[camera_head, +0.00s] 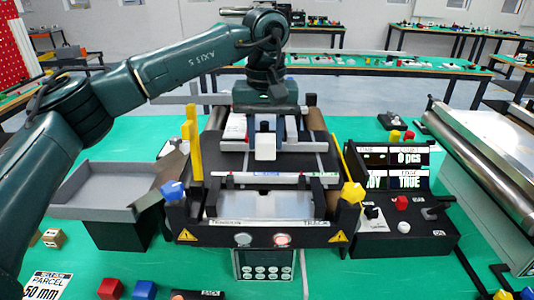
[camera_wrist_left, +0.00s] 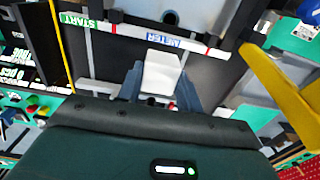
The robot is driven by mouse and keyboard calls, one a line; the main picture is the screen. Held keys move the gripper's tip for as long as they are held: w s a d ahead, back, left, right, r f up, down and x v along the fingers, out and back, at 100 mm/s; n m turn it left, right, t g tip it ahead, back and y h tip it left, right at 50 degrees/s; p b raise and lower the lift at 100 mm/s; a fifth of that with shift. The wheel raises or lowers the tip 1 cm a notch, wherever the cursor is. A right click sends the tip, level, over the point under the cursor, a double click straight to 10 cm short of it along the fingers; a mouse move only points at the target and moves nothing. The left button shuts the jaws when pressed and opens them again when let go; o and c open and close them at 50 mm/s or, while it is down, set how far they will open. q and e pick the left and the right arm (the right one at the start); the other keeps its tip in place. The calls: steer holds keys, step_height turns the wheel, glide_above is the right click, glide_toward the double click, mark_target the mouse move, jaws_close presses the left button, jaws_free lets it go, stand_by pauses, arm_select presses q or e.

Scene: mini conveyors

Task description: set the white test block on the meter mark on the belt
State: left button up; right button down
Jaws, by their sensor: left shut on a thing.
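My left gripper (camera_head: 265,136) points down over the dark belt of the mini conveyor and is shut on the white test block (camera_head: 265,147). In the left wrist view the block (camera_wrist_left: 162,72) sits between the two grey fingers of the gripper (camera_wrist_left: 159,86). The blue METER label (camera_wrist_left: 165,41) is on a white strip along the belt, close to the block in that view. In the head view the blue label (camera_head: 267,174) lies nearer to me than the block. I cannot tell whether the block touches the belt. My right gripper is not in view.
Yellow posts (camera_head: 194,142) stand at the conveyor's left side. A grey tray (camera_head: 108,187) is at the left. A control box (camera_head: 405,225) with a screen stands at the right. The green START label (camera_wrist_left: 80,20) is on the same strip. Small coloured blocks lie at the front left.

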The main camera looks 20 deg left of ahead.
mark_target(266, 156)
arm_select(q)
step_height(266, 156, down, 5)
steer(key=shift+r+p, duration=0.2)
steer(key=shift+p, duration=0.15)
steer(key=shift+w+f, duration=0.1)
steer(key=shift+f, duration=0.15)
steer(key=o, duration=1)
steer(key=shift+r, duration=0.1)
step_height(266, 156, up, 12)
steer(key=shift+r+b, duration=0.1)
steer(key=shift+b, duration=0.4)
